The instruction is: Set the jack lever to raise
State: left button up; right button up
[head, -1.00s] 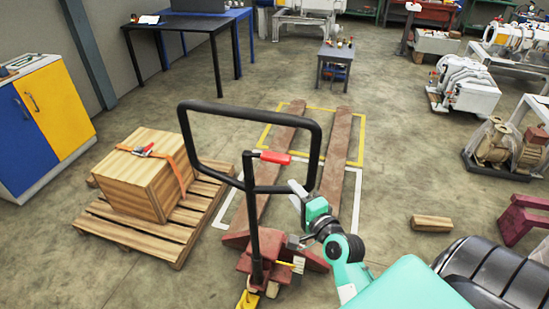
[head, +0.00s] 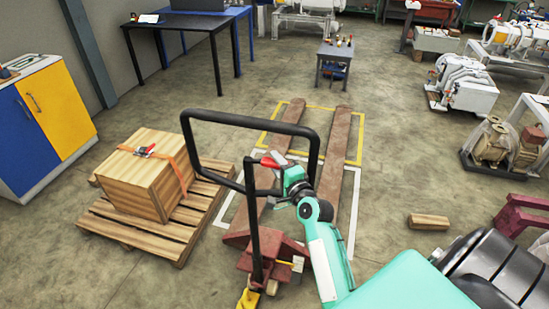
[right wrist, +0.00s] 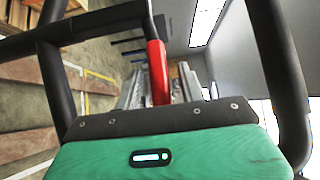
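The pallet jack has a black loop handle (head: 250,116) standing upright over its dark red body. The red lever (head: 269,162) sits inside the loop, near its lower middle. My right gripper (head: 276,160) is at the lever, reaching in from the right. In the right wrist view the red lever (right wrist: 158,70) stands between my two grey fingers, which look apart. Whether either finger touches it I cannot tell. My left gripper is out of view.
Rusty red forks (head: 333,150) extend away over yellow and white floor outlines. A wooden crate (head: 140,178) sits on a pallet (head: 130,232) at left. A wooden block (head: 429,221) lies at right. The black handle bars surround my right gripper closely.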

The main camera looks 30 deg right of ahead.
aim_at(274, 168)
jog(key=shift+w, duration=0.8)
jog(key=shift+c, duration=0.4)
grip_shut()
jog(key=shift+f, duration=0.1)
jog(key=shift+f+b, duration=0.25)
jog(key=shift+b, duration=0.15)
notch_tip(274, 168, down, 2)
jog(key=m+t+b, duration=0.2)
jog(key=b, duration=0.4)
jog(key=shift+m+h+b, duration=0.3)
jog(key=shift+m+b, duration=0.2)
jog(key=shift+b, duration=0.5)
